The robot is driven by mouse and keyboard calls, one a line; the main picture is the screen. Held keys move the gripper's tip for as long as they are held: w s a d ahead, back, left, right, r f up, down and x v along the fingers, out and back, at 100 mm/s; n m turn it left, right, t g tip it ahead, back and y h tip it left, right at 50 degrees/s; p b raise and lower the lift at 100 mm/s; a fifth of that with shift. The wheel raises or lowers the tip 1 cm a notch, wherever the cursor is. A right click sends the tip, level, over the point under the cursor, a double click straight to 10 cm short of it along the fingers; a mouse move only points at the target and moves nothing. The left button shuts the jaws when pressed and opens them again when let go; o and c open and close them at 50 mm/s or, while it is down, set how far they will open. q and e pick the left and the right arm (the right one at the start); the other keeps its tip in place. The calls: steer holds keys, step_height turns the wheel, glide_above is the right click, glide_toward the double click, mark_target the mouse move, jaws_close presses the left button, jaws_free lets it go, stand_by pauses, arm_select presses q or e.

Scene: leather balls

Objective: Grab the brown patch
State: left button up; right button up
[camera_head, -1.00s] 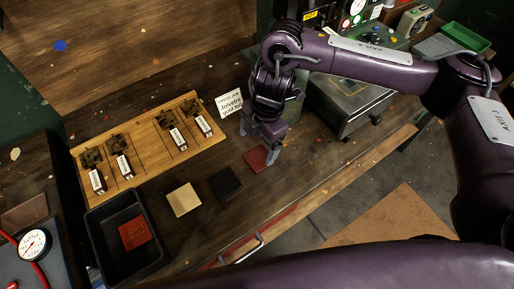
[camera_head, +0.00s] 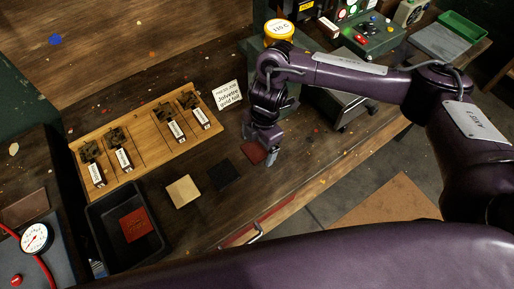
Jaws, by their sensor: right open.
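A reddish-brown patch (camera_head: 251,152) lies flat on the dark wooden bench, at the right end of a row. It may be the brown patch. My right gripper (camera_head: 269,157) is open and points down over its right edge, partly hiding it. I cannot tell whether the fingers touch it. A black patch (camera_head: 224,177) and a cream patch (camera_head: 183,191) lie to its left. A red patch (camera_head: 135,225) with a mark lies in the black tray (camera_head: 98,226). Another dark brown piece (camera_head: 25,208) lies at the far left. My left gripper is not in view.
A wooden board (camera_head: 140,150) with several labelled dark pieces stands behind the patches. A white sign (camera_head: 228,96) stands behind my right gripper. A grey metal box (camera_head: 340,100) and a yellow-topped item (camera_head: 279,28) are beyond my arm. A gauge (camera_head: 34,237) is at left.

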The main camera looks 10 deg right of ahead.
steer(key=c, duration=1.1)
steer(key=shift+r, duration=0.1)
